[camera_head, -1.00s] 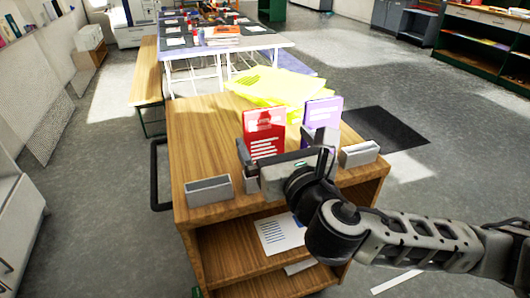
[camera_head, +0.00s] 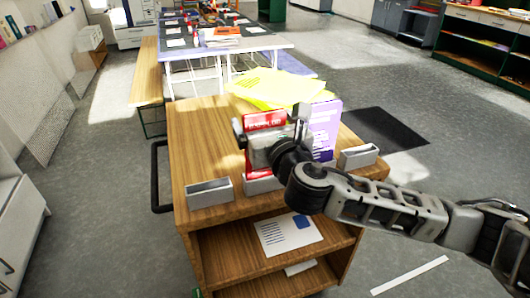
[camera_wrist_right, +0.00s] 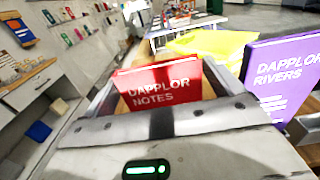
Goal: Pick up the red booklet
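The red booklet (camera_head: 265,120) stands upright near the front of the wooden cart. In the right wrist view the red booklet (camera_wrist_right: 160,88) shows white lettering reading "DAPPLOR NOTES". My right gripper (camera_head: 270,117) is at the booklet, its two fingers spread, one at each side edge. In the wrist view the fingers (camera_wrist_right: 160,75) flank the booklet; whether they touch it is hard to tell. My left gripper is not in view.
A purple booklet (camera_head: 325,125) stands close to the right of the gripper. Yellow sheets (camera_head: 275,88) lie behind. Grey holders (camera_head: 209,193) and (camera_head: 358,156) stand on the cart top (camera_head: 205,140), which has free room at left. A paper (camera_head: 285,235) lies on the shelf below.

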